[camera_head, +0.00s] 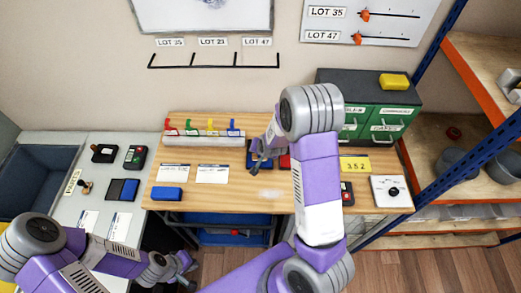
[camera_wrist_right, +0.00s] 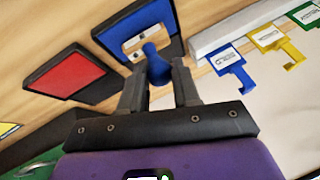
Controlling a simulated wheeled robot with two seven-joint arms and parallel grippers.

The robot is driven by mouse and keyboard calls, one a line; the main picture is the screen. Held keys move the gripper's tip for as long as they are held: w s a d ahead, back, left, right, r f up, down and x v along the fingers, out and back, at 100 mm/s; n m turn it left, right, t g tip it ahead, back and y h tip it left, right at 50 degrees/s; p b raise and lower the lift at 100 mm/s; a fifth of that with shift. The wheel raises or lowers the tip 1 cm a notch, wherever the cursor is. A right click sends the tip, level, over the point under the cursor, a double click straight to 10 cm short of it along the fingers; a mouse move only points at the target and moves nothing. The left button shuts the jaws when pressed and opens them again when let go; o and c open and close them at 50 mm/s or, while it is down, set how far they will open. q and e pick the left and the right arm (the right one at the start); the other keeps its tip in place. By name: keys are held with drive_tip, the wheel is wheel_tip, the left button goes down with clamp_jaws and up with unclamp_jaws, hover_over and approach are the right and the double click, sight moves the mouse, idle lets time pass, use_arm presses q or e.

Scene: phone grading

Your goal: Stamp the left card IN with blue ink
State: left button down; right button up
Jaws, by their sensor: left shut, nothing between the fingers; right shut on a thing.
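The left card (camera_head: 174,172) and the right card (camera_head: 212,173) lie side by side on the wooden table. My right gripper (camera_wrist_right: 159,85) is shut on the blue knob of a stamp (camera_wrist_right: 157,66). The stamp's pale base is over the blue ink pad (camera_wrist_right: 172,17); I cannot tell whether it touches. The red ink pad (camera_wrist_right: 67,73) lies beside it and partly shows in the head view (camera_head: 285,161). In the head view my right gripper (camera_head: 258,162) is right of the cards, the stamp mostly hidden. My left gripper (camera_head: 184,268) is shut and empty, low at the front.
A blue block (camera_head: 167,194) lies in front of the left card. A rack (camera_head: 203,141) with coloured tags stands behind the cards. Green drawers (camera_head: 388,125) stand at the right. The grey side table (camera_head: 62,207) holds another stamp (camera_head: 86,187) and a blue pad (camera_head: 122,190).

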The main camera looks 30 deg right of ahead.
drive_tip(key=shift+f+b, duration=0.55)
drive_tip(key=shift+b, duration=0.05)
idle(1.8)
drive_tip(key=shift+r, duration=0.1)
wheel_tip(320, 180, up, 7)
drive_tip(key=p, duration=0.5)
drive_tip(key=shift+p, duration=0.3)
